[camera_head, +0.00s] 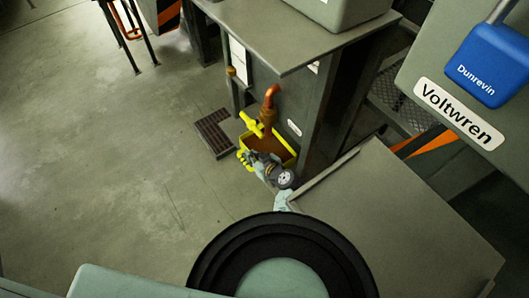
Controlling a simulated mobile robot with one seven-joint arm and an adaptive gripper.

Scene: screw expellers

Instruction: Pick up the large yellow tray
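The large yellow tray (291,153) stands low beside the grey machine, under a curved orange-brown pipe (271,95). Its inside looks brown, and I cannot tell whether that is contents or shadow. My gripper (246,157) is at the tray's near left side, close to the rim. My wrist and gripper hide part of the tray's near side. The fingers are small and blend with the yellow rim, so I cannot tell whether they are open, shut or touching it.
A dark floor grate (214,133) lies left of the tray. A grey table-like surface (400,225) is close on the right. The concrete floor (100,140) on the left is open.

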